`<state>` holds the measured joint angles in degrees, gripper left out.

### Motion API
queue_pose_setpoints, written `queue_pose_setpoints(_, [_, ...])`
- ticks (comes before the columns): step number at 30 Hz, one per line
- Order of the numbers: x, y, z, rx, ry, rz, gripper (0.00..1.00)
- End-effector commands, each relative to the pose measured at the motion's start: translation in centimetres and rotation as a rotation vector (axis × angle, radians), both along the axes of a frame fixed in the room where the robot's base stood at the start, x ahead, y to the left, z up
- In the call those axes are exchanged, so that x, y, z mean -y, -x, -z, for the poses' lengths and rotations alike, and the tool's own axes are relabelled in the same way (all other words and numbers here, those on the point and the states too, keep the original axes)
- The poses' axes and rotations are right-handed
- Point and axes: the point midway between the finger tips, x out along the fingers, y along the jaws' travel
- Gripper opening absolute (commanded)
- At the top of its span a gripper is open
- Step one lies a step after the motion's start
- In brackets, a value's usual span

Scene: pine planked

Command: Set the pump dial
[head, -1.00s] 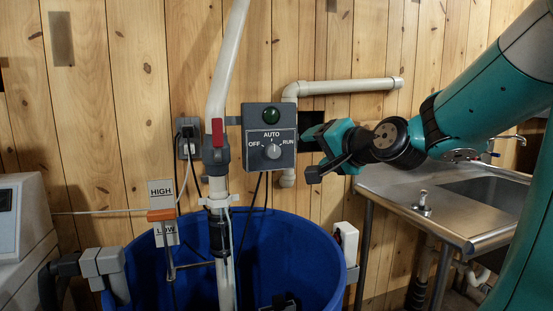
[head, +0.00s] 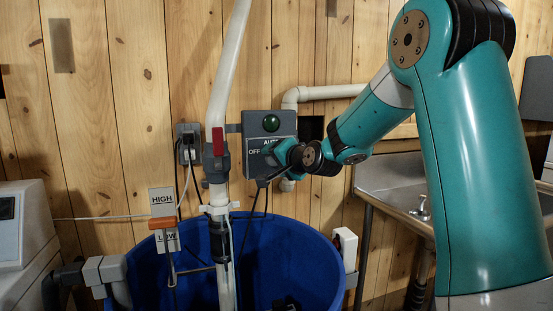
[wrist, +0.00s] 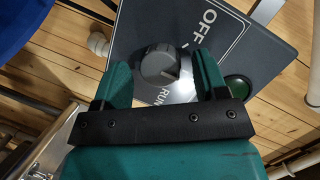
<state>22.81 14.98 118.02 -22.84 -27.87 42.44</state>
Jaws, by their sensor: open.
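The grey pump control box (head: 250,122) is on the plank wall, with a dark green lamp (head: 270,123) above its dial. My gripper (head: 264,163) is in front of the box's lower part and hides the dial and the RUN label in the head view. In the wrist view the round grey dial (wrist: 158,62) shows between the two teal fingers of my gripper (wrist: 162,78), which are open and apart on either side of it. Whether they touch it is unclear. OFF and RUN labels show beside the dial; its setting is hard to read.
A blue barrel (head: 315,245) stands below the box. A white pipe with a red-handled valve (head: 218,142) runs upright left of the box. A steel sink (head: 385,180) is at right, partly behind my arm. A HIGH/LOW float marker (head: 163,222) stands at left.

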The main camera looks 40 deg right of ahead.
Motion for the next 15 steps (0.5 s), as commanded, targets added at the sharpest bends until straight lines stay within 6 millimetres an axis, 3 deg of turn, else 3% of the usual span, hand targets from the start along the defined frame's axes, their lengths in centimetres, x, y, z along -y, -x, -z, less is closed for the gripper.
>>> queue_pose_setpoints(7, [0.02,-0.06,0.0,0.0,0.0,0.0,0.66])
queue_pose_setpoints(13, [0.02,-0.04,0.0,0.0,0.0,0.0,0.2])
queue_pose_setpoints(15, [0.01,-0.03,0.01,0.0,0.0,0.0,0.17])
